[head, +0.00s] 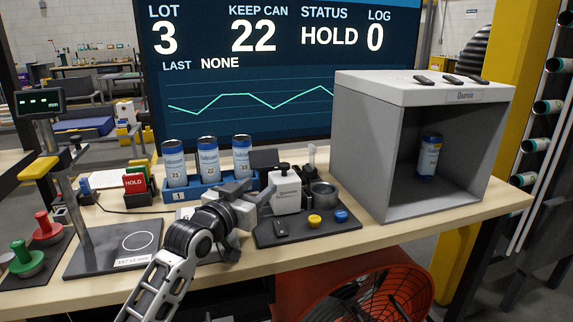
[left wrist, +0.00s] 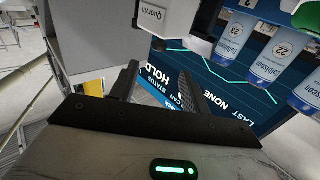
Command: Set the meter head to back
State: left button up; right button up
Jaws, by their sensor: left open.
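The meter head appears to be the white box (head: 287,190) with a dark knob on top and a Quorvin label, standing on a dark base plate (head: 262,238) on the bench. It also shows upside down at the top of the left wrist view (left wrist: 166,22). My left gripper (head: 258,193) is open just left of this box, its fingers pointing toward it. In the left wrist view the two dark fingers (left wrist: 158,85) are apart with nothing between them. I cannot tell whether a finger touches the box. My right gripper is not in view.
A blue rack (head: 195,194) of three cans stands behind my left gripper. A grey open-front box (head: 360,150) holding one can (head: 428,160) stands on the right.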

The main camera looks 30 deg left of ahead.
aim_at(284, 164)
pick_arm(q)
jog(key=w, duration=0.8)
jog(key=w+a, duration=0.1)
jog(key=w, duration=0.3)
jog(key=shift+w+p, duration=0.35)
